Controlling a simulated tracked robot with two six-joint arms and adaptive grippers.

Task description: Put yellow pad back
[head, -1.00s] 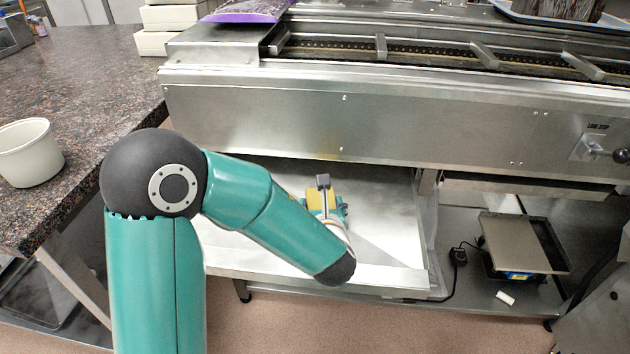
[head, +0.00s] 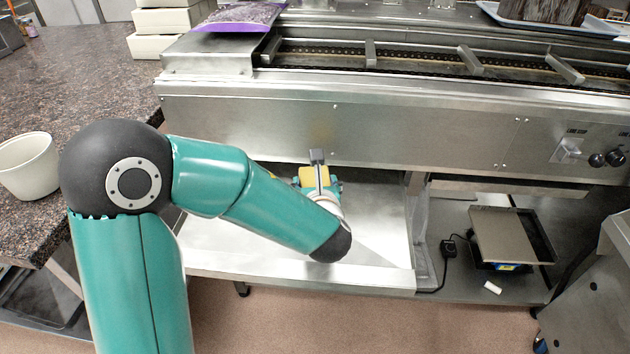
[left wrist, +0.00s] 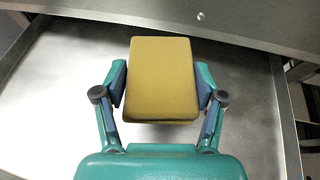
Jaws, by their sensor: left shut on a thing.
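The yellow pad (left wrist: 160,80) is a block held between the two fingers of my left gripper (left wrist: 161,92) in the left wrist view. The gripper is shut on its sides. In the head view the pad (head: 308,177) shows only in part behind my left wrist, with the left gripper (head: 318,185) over the tray. The pad is in front of the conveyor's steel side and above the steel tray (head: 385,222) under it. Whether the pad touches the tray cannot be told. My right gripper is not in view.
The conveyor (head: 420,120) runs across above the tray, its front panel close to the pad. A granite counter (head: 80,80) with a white tub (head: 28,168) is at the left. A scale (head: 503,235) stands on the lower shelf at the right.

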